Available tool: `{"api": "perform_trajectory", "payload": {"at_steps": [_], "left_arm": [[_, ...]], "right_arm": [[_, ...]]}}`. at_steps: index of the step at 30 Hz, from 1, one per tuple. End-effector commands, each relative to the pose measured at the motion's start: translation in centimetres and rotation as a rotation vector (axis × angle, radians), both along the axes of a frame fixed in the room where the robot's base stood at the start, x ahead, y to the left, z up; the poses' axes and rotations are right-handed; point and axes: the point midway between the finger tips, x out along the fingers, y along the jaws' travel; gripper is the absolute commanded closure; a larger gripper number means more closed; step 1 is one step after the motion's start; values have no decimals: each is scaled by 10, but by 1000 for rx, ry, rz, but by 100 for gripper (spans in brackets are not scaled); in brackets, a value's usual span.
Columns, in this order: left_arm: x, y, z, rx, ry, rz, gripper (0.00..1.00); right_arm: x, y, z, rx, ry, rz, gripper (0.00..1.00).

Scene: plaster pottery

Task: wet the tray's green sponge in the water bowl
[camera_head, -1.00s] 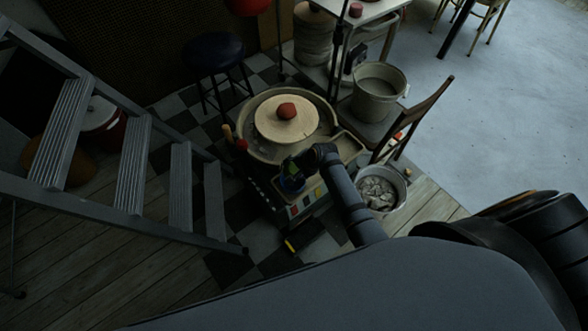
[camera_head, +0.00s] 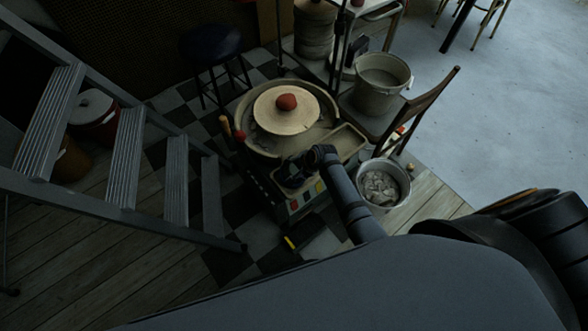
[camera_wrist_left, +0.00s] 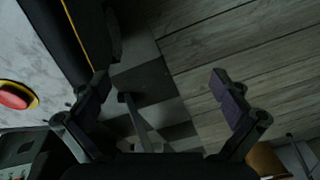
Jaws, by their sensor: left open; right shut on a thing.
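My right gripper (camera_head: 293,174) reaches down over the front of the pottery wheel's base in the head view. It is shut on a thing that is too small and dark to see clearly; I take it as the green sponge. I cannot make out the water bowl or the sponge's tray; the gripper and arm cover that spot. My left gripper (camera_wrist_left: 160,88) shows only in the left wrist view. Its fingers are wide apart with nothing between them, above the floor.
The wheel (camera_head: 268,118) carries a reddish lump (camera_head: 286,102). A grey bucket (camera_head: 381,84) and a metal pan (camera_head: 384,183) with pale lumps stand right of it. A stepladder (camera_head: 125,158) stands left. A red button (camera_wrist_left: 17,96) shows left in the wrist view.

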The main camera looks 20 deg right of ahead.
Motion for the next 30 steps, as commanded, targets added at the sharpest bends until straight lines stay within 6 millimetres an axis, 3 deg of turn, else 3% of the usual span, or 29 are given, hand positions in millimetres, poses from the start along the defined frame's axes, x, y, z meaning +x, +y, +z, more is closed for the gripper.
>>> {"api": "perform_trajectory", "payload": {"at_steps": [10, 20, 30], "left_arm": [[0, 0, 7, 0, -8, -1, 0], [-36, 0, 16, -1, 14, 0, 0], [-36, 0, 49, -1, 13, 0, 0]], "right_arm": [[0, 0, 6, 0, 0, 0, 69], [0, 0, 26, -1, 1, 0, 69], [0, 0, 53, -1, 1, 1, 69]]}}
